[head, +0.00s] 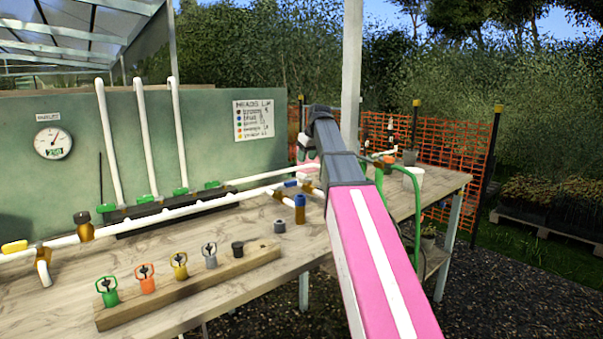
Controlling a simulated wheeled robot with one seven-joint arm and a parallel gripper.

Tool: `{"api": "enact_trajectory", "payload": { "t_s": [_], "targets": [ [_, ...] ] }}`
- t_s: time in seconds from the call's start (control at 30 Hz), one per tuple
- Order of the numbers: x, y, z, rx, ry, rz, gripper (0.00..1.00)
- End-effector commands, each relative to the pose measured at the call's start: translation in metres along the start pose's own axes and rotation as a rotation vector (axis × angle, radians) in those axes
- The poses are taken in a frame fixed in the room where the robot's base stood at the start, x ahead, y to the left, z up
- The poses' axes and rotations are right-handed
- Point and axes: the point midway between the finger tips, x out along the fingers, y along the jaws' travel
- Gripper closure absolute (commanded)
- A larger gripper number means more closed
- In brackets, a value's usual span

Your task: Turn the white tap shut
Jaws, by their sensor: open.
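A white pipe (200,206) runs along the bench, with several fittings on it. I cannot pick out the white tap for certain. A small pale piece (306,181) sits at the pipe's right end, beside a blue handle (290,184), partly behind my arm. It may be the white tap, and its turn position cannot be read. My pink and grey arm reaches up from the lower right and bends down over that end of the pipe. My gripper's fingers are hidden behind the arm.
A yellow handle (15,247) and several green handles (180,192) sit on the pipework. A wooden block (190,290) with coloured fittings stands at the front of the bench. A post (351,80) and a green hose (416,220) are close to my arm.

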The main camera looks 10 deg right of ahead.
Motion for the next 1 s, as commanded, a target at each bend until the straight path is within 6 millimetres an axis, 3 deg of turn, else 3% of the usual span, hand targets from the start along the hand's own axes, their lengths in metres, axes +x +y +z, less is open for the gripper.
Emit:
{"api": "enact_trajectory", "payload": {
  "t_s": [0.2,0.4,0.6,0.87,0.97,1.0],
  "targets": [
    [0.04,0.0,0.0,0.0,-0.002,-0.001,0.55],
    [0.066,0.0,0.0,0.0,-0.001,0.0,0.55],
    [0.078,0.0,0.0,0.0,0.0,0.001,0.55],
    [0.079,0.0,0.0,0.0,0.0,0.001,0.55],
    [0.079,0.0,0.0,0.0,0.0,0.001,0.81],
    [0.079,0.0,0.0,0.0,0.0,0.001,0.94]
  ]
}}
